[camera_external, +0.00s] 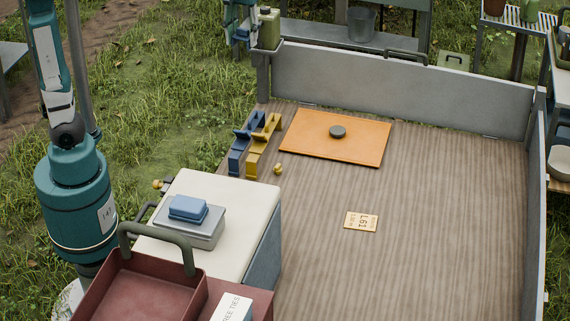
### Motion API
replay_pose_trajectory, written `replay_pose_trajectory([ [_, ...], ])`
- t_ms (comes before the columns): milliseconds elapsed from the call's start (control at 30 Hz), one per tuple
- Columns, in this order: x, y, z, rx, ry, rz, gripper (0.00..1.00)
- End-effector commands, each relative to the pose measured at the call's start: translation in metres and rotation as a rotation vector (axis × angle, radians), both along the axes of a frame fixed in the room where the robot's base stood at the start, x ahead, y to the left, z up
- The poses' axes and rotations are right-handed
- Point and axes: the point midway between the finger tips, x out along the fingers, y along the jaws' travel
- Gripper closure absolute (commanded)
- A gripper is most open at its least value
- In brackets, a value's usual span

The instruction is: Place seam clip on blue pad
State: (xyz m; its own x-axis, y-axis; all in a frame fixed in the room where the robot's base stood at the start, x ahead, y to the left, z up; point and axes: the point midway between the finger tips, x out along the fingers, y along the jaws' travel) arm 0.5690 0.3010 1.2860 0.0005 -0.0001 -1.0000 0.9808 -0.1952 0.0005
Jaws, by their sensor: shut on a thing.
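My gripper (240,34) shows small at the top edge, left of the green can, with the rest of the forearm out of the picture. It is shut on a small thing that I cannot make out. I cannot pick out the seam clip for sure. A blue pad-like block (188,206) lies on a grey box (193,232) on the white-topped case. A blue holder (238,155) and a yellow holder (262,145) stand side by side on the wooden deck, with a small yellow piece (278,168) beside them.
An orange board (308,143) with a dark round disc (338,131) lies at the back. A tan label card (361,221) lies on the bare deck (420,270). A red tray (140,299) is in front. Grey walls (400,88) edge the deck. A green can (268,28) stands behind.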

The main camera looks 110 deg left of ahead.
Motion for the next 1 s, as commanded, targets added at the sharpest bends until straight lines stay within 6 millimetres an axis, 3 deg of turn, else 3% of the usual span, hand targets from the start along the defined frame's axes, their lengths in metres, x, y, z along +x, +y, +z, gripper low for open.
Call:
replay_pose_trajectory([
  [267, 0.027, -0.039, 0.003, 0.000, 0.000, -0.106, 0.71],
  [700, 0.071, -0.126, 0.003, 0.000, 0.000, -0.328, 0.71],
  [1000, 0.091, -0.191, 0.002, 0.000, 0.000, -0.480, 0.71],
])
